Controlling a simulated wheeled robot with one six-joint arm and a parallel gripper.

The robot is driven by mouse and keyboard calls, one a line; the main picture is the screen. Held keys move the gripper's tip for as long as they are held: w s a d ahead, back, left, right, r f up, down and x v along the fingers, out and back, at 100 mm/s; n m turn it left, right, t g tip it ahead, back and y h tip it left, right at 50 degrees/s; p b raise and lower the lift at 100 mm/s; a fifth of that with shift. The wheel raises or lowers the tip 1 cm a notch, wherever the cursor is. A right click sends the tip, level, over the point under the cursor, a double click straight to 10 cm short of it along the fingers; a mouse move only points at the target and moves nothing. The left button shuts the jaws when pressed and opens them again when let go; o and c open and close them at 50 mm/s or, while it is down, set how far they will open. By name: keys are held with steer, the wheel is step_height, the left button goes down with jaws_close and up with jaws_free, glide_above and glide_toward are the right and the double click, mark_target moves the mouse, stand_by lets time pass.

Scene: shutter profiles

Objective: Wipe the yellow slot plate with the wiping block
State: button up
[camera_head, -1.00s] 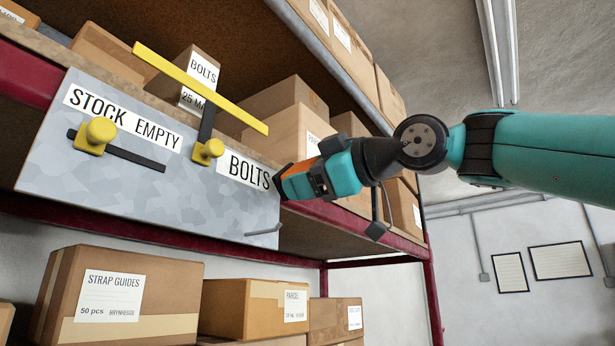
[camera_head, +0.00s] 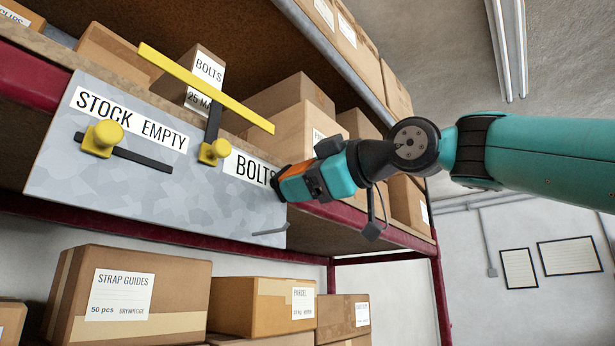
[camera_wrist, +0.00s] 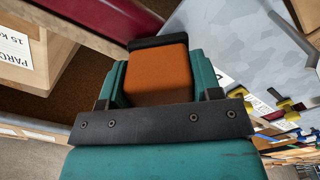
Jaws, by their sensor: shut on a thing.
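A grey mottled board (camera_head: 130,185) hangs on the shelf front, with two dark slots and yellow knobs (camera_head: 103,139) and (camera_head: 213,151). A long yellow bar (camera_head: 205,87) slants across the board's top edge; I cannot tell whether it is the slot plate. My gripper (camera_head: 283,186) is at the board's right end, by the BOLTS label (camera_head: 248,168). It is shut on an orange block with a dark pad, the wiping block (camera_wrist: 158,75). The pad faces the board; I cannot tell whether it touches. The board also shows in the wrist view (camera_wrist: 225,40).
Cardboard boxes (camera_head: 290,125) stand on the shelf behind the board. More boxes (camera_head: 135,295) stand below it. A small grey rod (camera_head: 270,232) sticks out near the board's lower right. Red shelf beams (camera_head: 375,228) run close under my gripper.

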steer(key=shift+a, duration=0.1)
steer(key=shift+s+a+b, duration=0.3)
steer(key=shift+s, duration=0.05)
steer(key=shift+s+a+b, duration=0.3)
steer(key=shift+s+a, duration=0.1)
steer(key=shift+s, duration=0.2)
steer(key=shift+s+a+b, duration=0.25)
steer(key=shift+s+a, duration=0.15)
steer(key=shift+s, duration=0.2)
steer(key=shift+s+a+b, duration=0.45)
steer(key=shift+s+a, duration=0.45)
steer(key=shift+s, duration=0.05)
steer(key=shift+s+a+b, duration=0.3)
steer(key=shift+s+a, duration=0.35)
steer(key=shift+s, duration=0.25)
steer(key=shift+s+a+b, duration=0.3)
steer(key=shift+s+a, duration=0.35)
steer(key=shift+s, duration=0.25)
steer(key=shift+w, duration=0.1)
